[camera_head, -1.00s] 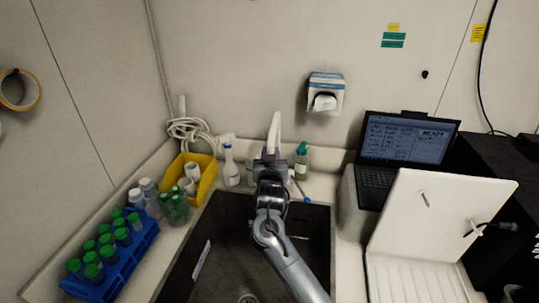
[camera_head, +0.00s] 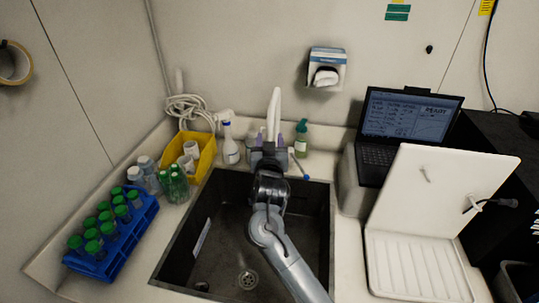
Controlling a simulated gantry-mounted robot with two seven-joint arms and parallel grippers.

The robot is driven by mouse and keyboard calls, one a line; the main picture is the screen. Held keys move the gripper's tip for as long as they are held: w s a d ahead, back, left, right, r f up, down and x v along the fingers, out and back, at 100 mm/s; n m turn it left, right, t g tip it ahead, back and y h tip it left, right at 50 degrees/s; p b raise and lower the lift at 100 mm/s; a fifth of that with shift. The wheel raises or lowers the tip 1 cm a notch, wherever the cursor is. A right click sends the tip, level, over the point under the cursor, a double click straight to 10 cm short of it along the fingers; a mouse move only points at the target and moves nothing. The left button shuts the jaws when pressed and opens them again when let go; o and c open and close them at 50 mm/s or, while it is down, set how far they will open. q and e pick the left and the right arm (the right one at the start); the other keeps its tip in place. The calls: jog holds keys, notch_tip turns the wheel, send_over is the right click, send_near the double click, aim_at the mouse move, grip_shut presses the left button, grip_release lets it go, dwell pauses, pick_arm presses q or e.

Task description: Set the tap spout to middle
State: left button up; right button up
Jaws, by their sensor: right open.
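The white tap spout (camera_head: 274,108) stands up at the back edge of the dark sink (camera_head: 205,268), roughly at the middle of its width. My right arm reaches up over the sink from the bottom. My right gripper (camera_head: 269,146) is at the spout's lower part, and its fingers show on either side of it. The gripper is open; whether a finger touches the spout cannot be told. The tap's base is hidden behind the gripper and wrist. My left gripper is not in view.
Left of the sink are a yellow bin (camera_head: 206,158), a spray bottle (camera_head: 230,150), green bottles (camera_head: 174,186) and a blue tube rack (camera_head: 130,243). A laptop (camera_head: 408,125) and an open white-lidded device (camera_head: 440,200) are further right.

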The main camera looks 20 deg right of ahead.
jog(key=shift+b+v, duration=0.5)
jog(key=shift+v, duration=2.2)
